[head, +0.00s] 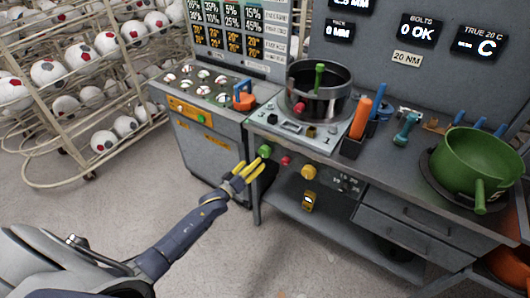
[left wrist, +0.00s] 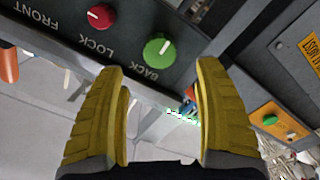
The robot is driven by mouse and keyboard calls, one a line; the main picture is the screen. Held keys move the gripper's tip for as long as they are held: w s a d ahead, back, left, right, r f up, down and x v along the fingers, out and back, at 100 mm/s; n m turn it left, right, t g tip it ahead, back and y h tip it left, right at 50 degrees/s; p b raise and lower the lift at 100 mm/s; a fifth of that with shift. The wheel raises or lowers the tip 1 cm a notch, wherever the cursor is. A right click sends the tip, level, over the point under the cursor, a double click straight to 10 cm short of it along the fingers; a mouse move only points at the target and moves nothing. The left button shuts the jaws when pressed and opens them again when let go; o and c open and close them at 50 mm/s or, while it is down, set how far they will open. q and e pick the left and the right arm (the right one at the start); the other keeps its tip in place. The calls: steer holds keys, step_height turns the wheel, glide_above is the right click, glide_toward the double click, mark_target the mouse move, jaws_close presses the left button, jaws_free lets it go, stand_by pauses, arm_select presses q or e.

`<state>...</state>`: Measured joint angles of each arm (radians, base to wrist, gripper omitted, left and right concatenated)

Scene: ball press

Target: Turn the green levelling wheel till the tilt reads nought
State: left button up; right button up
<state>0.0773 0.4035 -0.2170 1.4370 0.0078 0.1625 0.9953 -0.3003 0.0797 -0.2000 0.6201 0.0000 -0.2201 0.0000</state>
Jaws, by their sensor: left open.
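The green levelling wheel (head: 265,150) is a small knob on the front face of the press bench. In the left wrist view the green wheel (left wrist: 158,50) sits above the word BACK, seen upside down. My left gripper (head: 250,171) is open and empty, just below and left of the wheel in the head view. In the left wrist view its yellow fingers (left wrist: 159,68) point toward the wheel, apart from it, with the wheel framed between the tips. The wall readouts show one ending in MM, cut by the top edge, and 0 MM (head: 340,31); their labels are hard to read. My right gripper is not in view.
A red LOCK knob (head: 286,160) and a yellow knob (head: 308,172) sit right of the wheel. A dark round pot (head: 319,105) stands above on the bench, with a green pan (head: 483,163) at right. A side cabinet (head: 207,150) stands left. The floor in front is clear.

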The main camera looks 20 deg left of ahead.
mark_target(263, 154)
arm_select(q)
steer(key=w, duration=0.3)
steer(key=w+d, duration=0.1)
steer(key=w, duration=0.2)
steer(key=w+d, duration=0.1)
steer(key=w, duration=0.2)
steer(key=shift+w, duration=0.1)
steer(key=c, duration=1.3)
steer(key=shift+m, duration=0.3)
